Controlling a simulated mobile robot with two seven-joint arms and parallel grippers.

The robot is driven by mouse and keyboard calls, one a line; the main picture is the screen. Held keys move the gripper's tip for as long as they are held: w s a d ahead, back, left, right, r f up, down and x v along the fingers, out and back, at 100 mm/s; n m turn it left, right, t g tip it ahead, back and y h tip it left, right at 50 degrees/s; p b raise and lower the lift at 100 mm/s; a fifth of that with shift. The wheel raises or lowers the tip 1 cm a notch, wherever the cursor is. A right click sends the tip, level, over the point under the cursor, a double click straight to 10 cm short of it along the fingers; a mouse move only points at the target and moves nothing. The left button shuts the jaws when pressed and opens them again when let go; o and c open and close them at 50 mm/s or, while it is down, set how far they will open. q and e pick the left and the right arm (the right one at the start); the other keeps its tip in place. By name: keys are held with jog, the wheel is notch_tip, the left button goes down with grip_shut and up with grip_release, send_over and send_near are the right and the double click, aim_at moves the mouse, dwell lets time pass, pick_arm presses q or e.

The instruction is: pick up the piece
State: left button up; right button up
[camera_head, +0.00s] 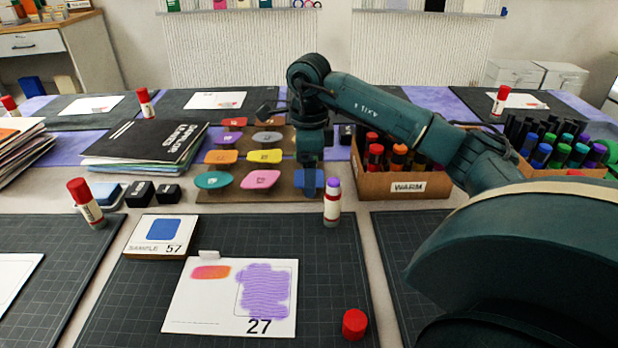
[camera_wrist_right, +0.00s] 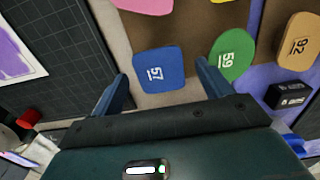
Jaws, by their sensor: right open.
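The blue piece marked 57 (camera_wrist_right: 159,70) lies flat at the edge of the brown board (camera_wrist_right: 190,45) in the right wrist view. My right gripper (camera_wrist_right: 163,86) is open, with one finger on either side of the piece's near part and nothing held. In the head view my right gripper (camera_head: 309,182) points down over the right front corner of the board and largely hides the blue piece. The sample card 57 (camera_head: 160,236), with a blue patch, lies on the dark mat. My left gripper is not in view.
A green piece 59 (camera_wrist_right: 232,54) lies close to the right finger; a pink piece (camera_head: 260,179) is beside the blue one. A glue stick (camera_head: 332,205) stands just in front of the gripper. The WARM marker box (camera_head: 407,187) is to the right; card 27 (camera_head: 230,298) lies in front.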

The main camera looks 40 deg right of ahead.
jog(key=shift+c, duration=0.4)
jog(key=c, duration=0.7)
jog(key=shift+r, duration=0.15)
